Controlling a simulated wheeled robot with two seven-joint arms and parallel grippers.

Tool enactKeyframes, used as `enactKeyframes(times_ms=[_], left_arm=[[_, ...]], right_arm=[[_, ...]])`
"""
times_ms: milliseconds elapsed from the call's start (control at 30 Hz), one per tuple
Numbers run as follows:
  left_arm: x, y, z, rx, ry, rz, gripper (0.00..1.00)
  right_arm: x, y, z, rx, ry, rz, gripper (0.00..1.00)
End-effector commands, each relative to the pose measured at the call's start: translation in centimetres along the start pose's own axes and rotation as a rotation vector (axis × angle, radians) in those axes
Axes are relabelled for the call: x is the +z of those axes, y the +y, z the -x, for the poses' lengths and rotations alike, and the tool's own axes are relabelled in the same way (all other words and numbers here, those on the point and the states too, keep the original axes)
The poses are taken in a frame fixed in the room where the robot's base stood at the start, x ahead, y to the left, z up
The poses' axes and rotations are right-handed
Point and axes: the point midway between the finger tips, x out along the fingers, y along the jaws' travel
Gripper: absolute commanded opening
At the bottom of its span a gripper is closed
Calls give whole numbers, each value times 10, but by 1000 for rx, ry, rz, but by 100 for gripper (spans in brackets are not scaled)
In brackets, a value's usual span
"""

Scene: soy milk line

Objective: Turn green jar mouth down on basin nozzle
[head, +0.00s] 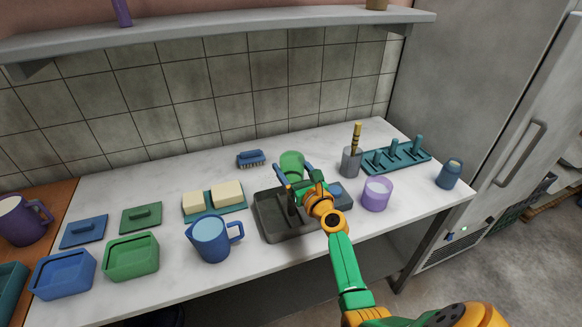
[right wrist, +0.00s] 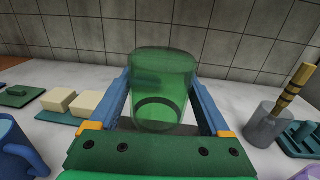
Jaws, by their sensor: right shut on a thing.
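The green jar (head: 291,162) is see-through. My right gripper (head: 295,178) is shut on it, and in the right wrist view the jar (right wrist: 162,90) sits between the two blue fingers. Which end is its mouth is hard to tell. The jar shows at the back edge of the dark grey basin (head: 268,226), seemingly above the counter. A dark upright piece (head: 291,203), likely the nozzle, stands in the basin just in front of the gripper, partly hidden by it. My left gripper is not in view.
A blue jug (head: 210,240) stands left of the basin, and a purple jar (head: 376,194) right of it. A grey holder (head: 350,163) with a yellow-striped stick and a teal peg rack (head: 398,158) are back right. A blue brush (head: 251,159) lies behind the basin.

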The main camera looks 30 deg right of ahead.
Motion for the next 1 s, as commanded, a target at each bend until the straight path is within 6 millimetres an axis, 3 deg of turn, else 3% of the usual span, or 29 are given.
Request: enactKeyframes(times_ms=[33, 500, 1000], left_arm=[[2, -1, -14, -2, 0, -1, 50], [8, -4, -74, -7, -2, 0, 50], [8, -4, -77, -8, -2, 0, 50]], right_arm=[[-15, 0, 0, 0, 0, -1, 41], [-77, 0, 0, 0, -1, 0, 41], [-81, 0, 0, 0, -1, 0, 41]])
